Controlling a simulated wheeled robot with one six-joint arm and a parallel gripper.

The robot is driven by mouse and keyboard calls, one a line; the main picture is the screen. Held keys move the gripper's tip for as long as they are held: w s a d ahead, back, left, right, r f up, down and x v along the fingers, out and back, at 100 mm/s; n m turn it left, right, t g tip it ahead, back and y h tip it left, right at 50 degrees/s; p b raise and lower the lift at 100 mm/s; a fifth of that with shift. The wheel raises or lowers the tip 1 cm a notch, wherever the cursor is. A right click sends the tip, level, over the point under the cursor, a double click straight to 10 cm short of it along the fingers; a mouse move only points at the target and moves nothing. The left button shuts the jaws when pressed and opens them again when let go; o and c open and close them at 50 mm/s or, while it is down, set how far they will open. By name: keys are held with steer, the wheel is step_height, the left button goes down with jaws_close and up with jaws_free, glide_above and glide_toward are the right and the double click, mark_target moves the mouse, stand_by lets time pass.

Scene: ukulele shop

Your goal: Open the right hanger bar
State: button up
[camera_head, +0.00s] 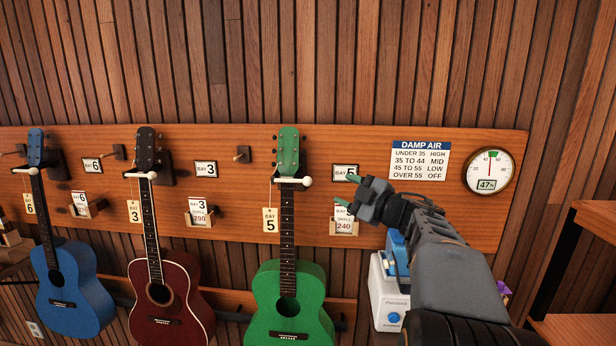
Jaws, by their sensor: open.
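Three white hanger bars cross the necks of the hanging ukuleles. The right hanger bar (293,181) lies across the neck of the green ukulele (277,291), just below its head, and looks closed. The middle bar (141,175) crosses the dark red ukulele (190,310), and the left bar (33,170) crosses the blue one (80,287). My gripper (346,189) is open and empty, with green fingertips pointing left. In the picture it is a short way right of the right bar, in front of the BAY 5 labels and apart from the bar.
A card holder (344,227) reading 240 is below my gripper. A DAMP AIR sign (420,160) and a round gauge (490,172) showing 47% are at right. A white device (386,298) stands partly behind my arm.

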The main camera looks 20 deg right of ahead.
mark_target(311, 183)
steer(key=w+a+p, duration=0.1)
steer(key=w+a, duration=0.1)
steer(key=w, duration=0.1)
steer(key=w+a+n+g+y+p, duration=0.1)
steer(key=w+a, duration=0.1)
steer(key=w, duration=0.2)
steer(key=w+a+n+y+p, duration=0.1)
steer(key=w+a, duration=0.1)
steer(key=w, duration=0.1)
steer(key=shift+w+f+g+p, duration=0.15)
steer(key=shift+w+g+p, duration=0.15)
steer(key=shift+w, duration=0.1)
steer(key=shift+d, duration=0.1)
jaws_close()
stand_by(0.4)
